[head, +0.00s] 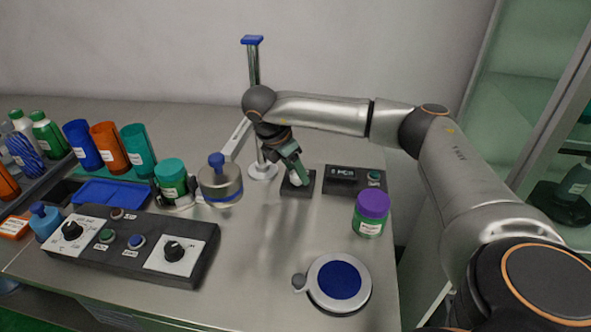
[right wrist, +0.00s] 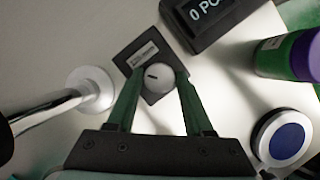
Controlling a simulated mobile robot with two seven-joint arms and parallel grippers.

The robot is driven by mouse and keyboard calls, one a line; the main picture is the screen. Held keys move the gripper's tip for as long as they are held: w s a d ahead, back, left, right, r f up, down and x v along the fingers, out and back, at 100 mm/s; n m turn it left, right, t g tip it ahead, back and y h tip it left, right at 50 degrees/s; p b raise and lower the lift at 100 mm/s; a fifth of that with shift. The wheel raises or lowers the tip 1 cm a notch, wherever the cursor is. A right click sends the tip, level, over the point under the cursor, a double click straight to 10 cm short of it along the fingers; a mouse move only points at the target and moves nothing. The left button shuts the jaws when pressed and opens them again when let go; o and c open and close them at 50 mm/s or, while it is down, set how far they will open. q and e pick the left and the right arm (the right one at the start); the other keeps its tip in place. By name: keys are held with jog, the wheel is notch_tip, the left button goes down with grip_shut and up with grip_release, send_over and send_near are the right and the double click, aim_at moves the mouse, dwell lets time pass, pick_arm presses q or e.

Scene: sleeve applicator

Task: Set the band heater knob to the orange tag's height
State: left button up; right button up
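A white round knob (right wrist: 153,77) with a dark pointer mark sits on a small black base (right wrist: 124,62) with an unreadable label. In the head view the base (head: 311,184) stands right of the post; my gripper partly hides the knob. My right gripper (right wrist: 159,80) points down over it, open, one green finger on each side; contact cannot be told. Two more black knobs, a left dial (head: 71,230) and a right dial (head: 173,250), are on the control panel; I cannot read which is the band heater's. An orange-edged tag (head: 14,227) is at far left. My left gripper is not in view.
A counter box (head: 355,180), a purple-lidded jar (head: 371,212) and a blue round pad (head: 339,281) stand to the right. Bottles crowd the left. The front middle is clear.

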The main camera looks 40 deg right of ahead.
grip_shut()
dwell(0.4)
